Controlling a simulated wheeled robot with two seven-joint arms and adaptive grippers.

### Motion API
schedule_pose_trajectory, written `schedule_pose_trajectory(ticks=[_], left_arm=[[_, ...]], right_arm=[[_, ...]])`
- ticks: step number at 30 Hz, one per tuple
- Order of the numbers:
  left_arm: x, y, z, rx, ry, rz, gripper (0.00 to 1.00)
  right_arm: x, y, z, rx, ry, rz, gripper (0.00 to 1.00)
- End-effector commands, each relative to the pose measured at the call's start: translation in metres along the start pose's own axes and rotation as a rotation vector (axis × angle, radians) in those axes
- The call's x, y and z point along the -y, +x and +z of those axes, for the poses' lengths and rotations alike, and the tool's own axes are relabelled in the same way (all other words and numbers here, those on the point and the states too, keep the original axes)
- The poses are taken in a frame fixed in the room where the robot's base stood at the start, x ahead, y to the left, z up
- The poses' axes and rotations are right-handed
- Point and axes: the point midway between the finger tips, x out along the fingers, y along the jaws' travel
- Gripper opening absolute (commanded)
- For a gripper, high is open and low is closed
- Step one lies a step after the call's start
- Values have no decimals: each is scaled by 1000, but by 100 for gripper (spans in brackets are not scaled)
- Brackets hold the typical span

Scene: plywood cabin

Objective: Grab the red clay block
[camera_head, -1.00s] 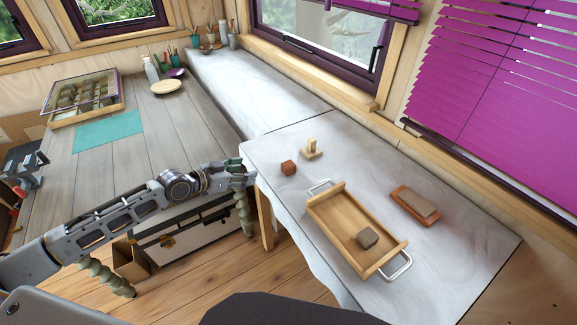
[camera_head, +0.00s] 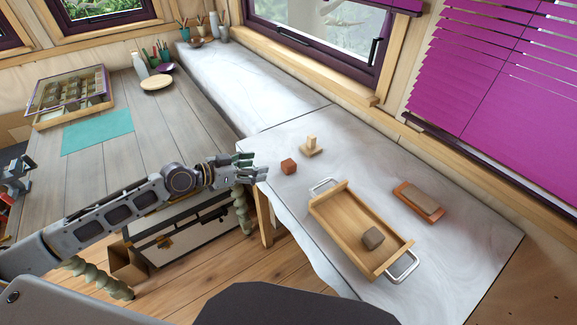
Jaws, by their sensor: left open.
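The red clay block (camera_head: 289,166) is a small reddish-brown cube on the near-left part of the white-covered table (camera_head: 440,262). My left gripper (camera_head: 254,167) is open and empty at the table's left edge, just left of the block. Its fingers point right toward the block, with a small gap between them. My right gripper is not in view.
A small wooden piece with an upright peg (camera_head: 311,147) stands just right of the block. A wooden tray (camera_head: 335,225) with metal handles holds a grey-brown block (camera_head: 373,238). A brick-coloured board (camera_head: 415,203) carries a tan slab. Table surface around the red block is clear.

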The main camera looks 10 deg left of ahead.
Motion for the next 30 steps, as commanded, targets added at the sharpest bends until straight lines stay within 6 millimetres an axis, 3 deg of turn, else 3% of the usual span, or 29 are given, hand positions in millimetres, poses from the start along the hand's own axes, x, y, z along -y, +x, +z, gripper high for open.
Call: schedule_pose_trajectory(ticks=[30], left_arm=[[-2,5,3,12,86,15,64]], right_arm=[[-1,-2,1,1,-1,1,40]])
